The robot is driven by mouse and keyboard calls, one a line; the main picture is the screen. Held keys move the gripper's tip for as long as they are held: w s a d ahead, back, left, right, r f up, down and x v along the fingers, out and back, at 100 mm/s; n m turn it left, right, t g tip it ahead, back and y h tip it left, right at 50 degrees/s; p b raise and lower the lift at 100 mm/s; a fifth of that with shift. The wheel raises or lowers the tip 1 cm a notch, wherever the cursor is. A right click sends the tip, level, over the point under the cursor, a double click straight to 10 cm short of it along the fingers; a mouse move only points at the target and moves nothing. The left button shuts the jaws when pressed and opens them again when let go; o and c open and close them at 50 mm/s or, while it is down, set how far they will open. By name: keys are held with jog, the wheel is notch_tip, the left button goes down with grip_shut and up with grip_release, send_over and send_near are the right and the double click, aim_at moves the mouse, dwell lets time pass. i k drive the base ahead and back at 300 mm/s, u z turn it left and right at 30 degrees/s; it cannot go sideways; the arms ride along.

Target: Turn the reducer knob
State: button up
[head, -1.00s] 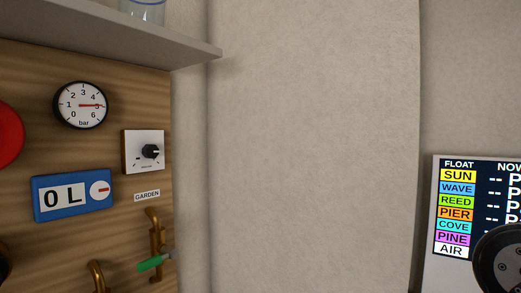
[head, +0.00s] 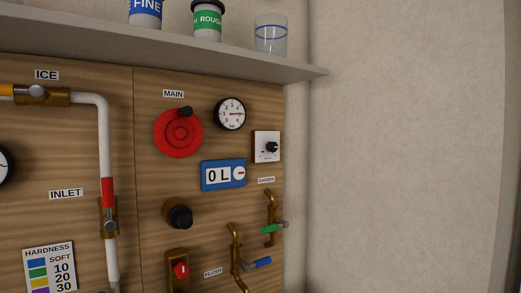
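No label that I can read says reducer. A black knob with a brass base (head: 178,214) sits on the wooden panel (head: 155,250), below the red wheel and left of the GARDEN tap. A smaller black knob (head: 271,147) sits on a white square plate at the panel's right edge, with print too small to read. The round pressure gauge (head: 230,114) has its needle pointing right. My gripper is not in view.
A red MAIN wheel (head: 178,132), a blue 0 L meter (head: 223,174) and a red-knobbed brass box (head: 178,270) are nearby. Taps with green (head: 271,229) and blue (head: 257,263) handles stick out. A shelf (head: 200,53) with jars overhangs the panel. Bare wall is at right.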

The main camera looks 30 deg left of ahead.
aim_at(272, 147)
jog(key=u, duration=0.05)
jog(key=k, duration=0.1)
jog(key=u, duration=1.05)
